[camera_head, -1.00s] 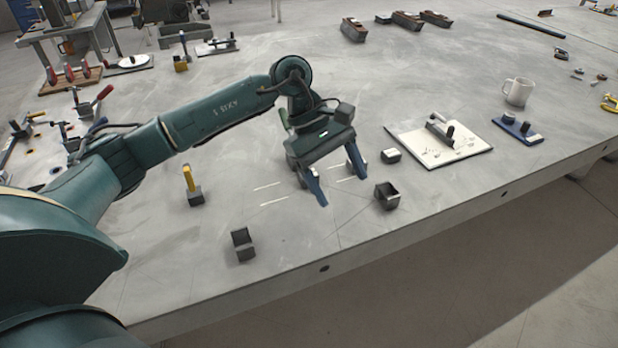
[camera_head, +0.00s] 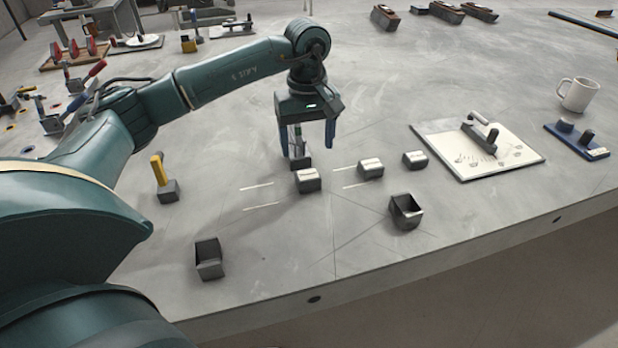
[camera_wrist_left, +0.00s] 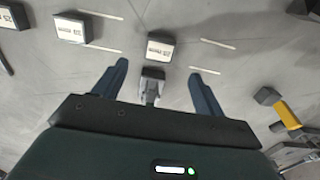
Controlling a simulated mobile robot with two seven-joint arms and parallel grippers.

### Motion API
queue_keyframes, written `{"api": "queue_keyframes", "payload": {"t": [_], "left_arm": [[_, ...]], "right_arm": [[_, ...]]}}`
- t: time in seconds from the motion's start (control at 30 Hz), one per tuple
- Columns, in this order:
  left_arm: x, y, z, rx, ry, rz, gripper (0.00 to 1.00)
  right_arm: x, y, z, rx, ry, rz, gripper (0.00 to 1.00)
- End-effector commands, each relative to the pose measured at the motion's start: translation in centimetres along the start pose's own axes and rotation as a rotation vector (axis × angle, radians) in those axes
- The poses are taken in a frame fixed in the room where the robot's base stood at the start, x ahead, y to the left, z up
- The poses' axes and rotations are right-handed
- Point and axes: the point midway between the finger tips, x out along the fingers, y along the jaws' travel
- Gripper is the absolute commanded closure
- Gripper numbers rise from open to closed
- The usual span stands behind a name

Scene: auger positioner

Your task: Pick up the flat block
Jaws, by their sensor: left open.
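Three small dark blocks with pale labelled tops stand in a row: a left one (camera_head: 307,180), a middle one (camera_head: 370,168) and a right one (camera_head: 414,159). I cannot tell which is the flat block; the labels are too small to read. A dark block with an upright grey post (camera_head: 299,160) stands just behind the left one. My left gripper (camera_head: 307,149) is open above it, pointing down. In the left wrist view, this posted block (camera_wrist_left: 152,86) shows between the open fingers (camera_wrist_left: 158,71), and the left labelled block (camera_wrist_left: 160,48) lies just beyond the fingertips. My right gripper is not in view.
A yellow-handled piece on a dark base (camera_head: 167,188) stands to the left. Two open dark holders (camera_head: 208,262) (camera_head: 405,212) stand near the front edge. A white board with a handle (camera_head: 475,150) and a mug (camera_head: 577,94) are at right.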

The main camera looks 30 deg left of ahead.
Motion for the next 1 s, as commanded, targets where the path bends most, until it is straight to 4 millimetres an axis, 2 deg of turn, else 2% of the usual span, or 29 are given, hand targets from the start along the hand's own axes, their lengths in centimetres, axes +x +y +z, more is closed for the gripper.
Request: {"api": "queue_keyframes", "payload": {"t": [0.1, 0.33, 0.6, 0.9, 1.0], "left_arm": [[1.8, 0.0, 0.0, -0.001, -0.001, -0.001, 0.29], [3.5, 0.0, 0.0, -0.001, -0.001, -0.001, 0.29], [7.3, -0.1, 0.2, -0.001, -0.002, -0.002, 0.29], [7.9, -0.1, 0.1, -0.001, 0.000, 0.001, 0.29], [7.9, 0.0, 0.1, -0.001, 0.000, 0.001, 0.36]], "right_arm": [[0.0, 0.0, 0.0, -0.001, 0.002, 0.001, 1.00], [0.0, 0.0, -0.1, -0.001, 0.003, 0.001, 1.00], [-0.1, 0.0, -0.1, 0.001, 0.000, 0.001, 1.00], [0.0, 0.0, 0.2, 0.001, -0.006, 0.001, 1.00], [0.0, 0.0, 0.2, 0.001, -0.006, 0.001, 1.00]]}}
